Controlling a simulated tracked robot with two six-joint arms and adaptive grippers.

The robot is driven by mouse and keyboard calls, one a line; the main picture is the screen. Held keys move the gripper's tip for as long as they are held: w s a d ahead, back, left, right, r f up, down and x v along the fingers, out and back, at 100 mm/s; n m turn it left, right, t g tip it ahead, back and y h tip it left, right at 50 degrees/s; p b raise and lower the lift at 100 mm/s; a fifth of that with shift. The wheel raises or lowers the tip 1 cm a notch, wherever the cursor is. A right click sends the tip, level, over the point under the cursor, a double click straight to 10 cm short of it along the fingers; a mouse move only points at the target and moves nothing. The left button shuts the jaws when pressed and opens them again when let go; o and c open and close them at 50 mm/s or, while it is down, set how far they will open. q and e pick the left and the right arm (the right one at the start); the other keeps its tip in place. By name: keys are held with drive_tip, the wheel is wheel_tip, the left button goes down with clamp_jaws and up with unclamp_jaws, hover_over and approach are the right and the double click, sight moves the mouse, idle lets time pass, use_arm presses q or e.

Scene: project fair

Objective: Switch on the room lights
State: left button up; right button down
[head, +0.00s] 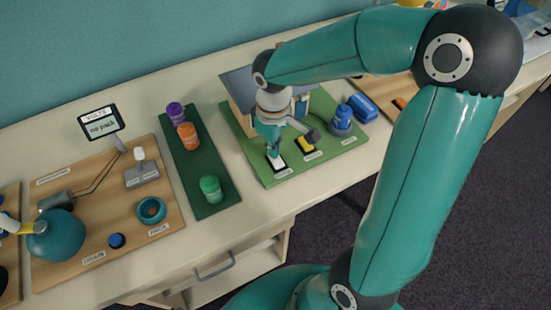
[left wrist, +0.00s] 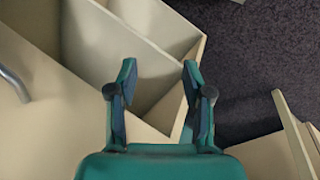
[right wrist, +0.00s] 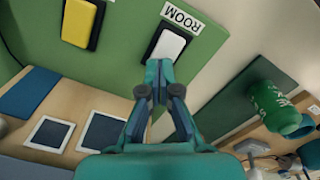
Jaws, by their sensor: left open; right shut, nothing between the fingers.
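The white rocker switch (head: 276,162) sits in a black frame at the front left of the green board. In the right wrist view the white switch (right wrist: 170,46) lies beside a label (right wrist: 181,18) reading ROOM. My right gripper (head: 273,153) is shut and empty, pointing down at this switch. In the right wrist view its fingertips (right wrist: 160,68) are right at the switch's near end; I cannot tell whether they touch it. My left gripper (left wrist: 160,68) is open and empty, in front of an open pale cabinet compartment.
A yellow switch (head: 305,145) is beside the white one, with a model house (head: 240,88) behind. Green (head: 210,188), orange (head: 188,136) and purple (head: 175,112) canisters stand on a dark green strip (head: 200,165) to the left. The cabinet (left wrist: 150,50) stands over dark carpet (left wrist: 250,50).

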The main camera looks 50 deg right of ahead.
drive_tip(key=shift+f+b, duration=0.3)
drive_tip(key=shift+f, duration=0.15)
drive_tip(key=shift+r, duration=0.1)
drive_tip(key=shift+r+p, duration=2.8)
drive_tip(key=shift+r, duration=0.65)
